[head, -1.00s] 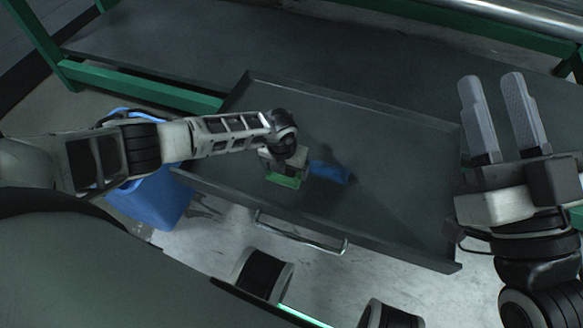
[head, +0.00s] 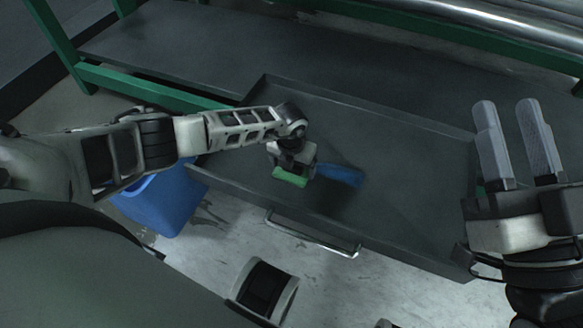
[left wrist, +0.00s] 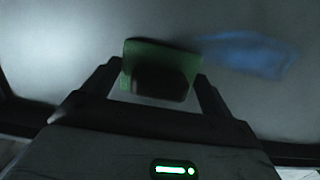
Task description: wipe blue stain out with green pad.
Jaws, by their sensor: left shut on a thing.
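The green pad (head: 289,177) is held by my left gripper (head: 293,165), low over or on the floor of the open grey drawer (head: 400,160). In the left wrist view the pad (left wrist: 160,60) sits between the two fingertips of the left gripper (left wrist: 160,88). The blue stain (head: 341,175) lies on the drawer floor just right of the pad. It also shows in the left wrist view (left wrist: 250,55), right of the pad and blurred. Whether the pad touches the drawer floor I cannot tell. My right gripper (head: 508,145) is open and empty, raised at the right.
A blue container (head: 165,200) stands on the floor, left of the drawer, under my left arm. The drawer has raised walls and a metal handle (head: 312,236) in front. A grey bench surface with a green frame (head: 150,85) lies behind.

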